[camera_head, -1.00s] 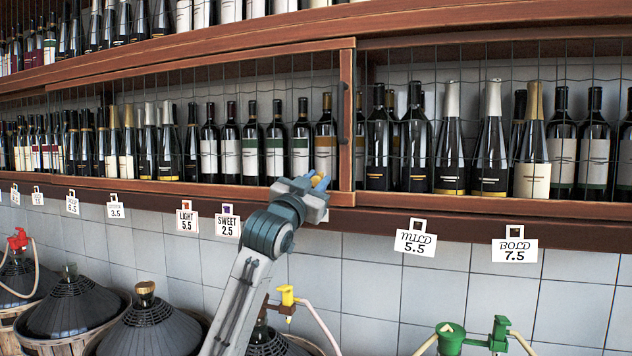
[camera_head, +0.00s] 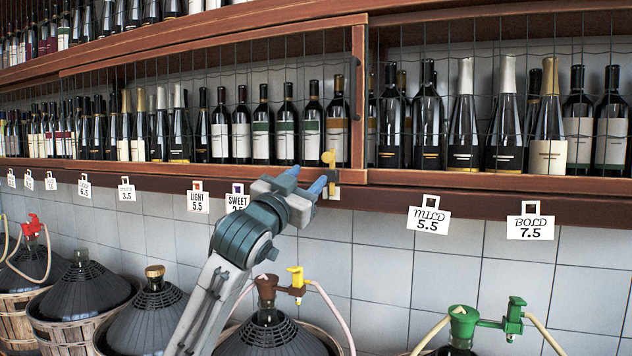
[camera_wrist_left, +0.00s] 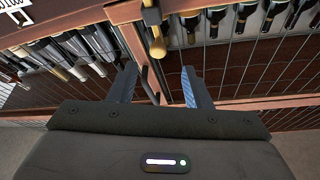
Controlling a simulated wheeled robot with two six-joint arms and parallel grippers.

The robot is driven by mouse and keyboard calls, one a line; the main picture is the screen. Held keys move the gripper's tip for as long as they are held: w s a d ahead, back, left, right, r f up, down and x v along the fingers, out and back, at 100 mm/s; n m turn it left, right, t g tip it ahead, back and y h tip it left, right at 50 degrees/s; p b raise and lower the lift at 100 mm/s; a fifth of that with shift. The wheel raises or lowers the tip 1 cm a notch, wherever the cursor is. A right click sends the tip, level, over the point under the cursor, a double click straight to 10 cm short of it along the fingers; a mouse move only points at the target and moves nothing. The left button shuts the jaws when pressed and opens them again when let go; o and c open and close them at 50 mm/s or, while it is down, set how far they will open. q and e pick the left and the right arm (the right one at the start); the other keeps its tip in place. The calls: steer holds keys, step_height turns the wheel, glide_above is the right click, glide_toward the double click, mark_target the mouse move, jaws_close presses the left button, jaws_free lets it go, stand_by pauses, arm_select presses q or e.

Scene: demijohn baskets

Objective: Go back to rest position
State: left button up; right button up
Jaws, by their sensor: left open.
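My right gripper is not in view.
The wooden shelf (camera_head: 400,180) holds rows of bottles behind wire mesh. Price signs such as MILD (camera_head: 428,220) and BOLD (camera_head: 530,227) hang below it. Demijohns (camera_head: 270,335) with coloured taps stand along the bottom. The tiled wall (camera_head: 385,260) between is bare.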

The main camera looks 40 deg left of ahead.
arm_select(q)
steer(key=shift+s+d+f, duration=0.1)
steer(key=shift+s+f, duration=0.15)
steer(key=shift+s, duration=0.4)
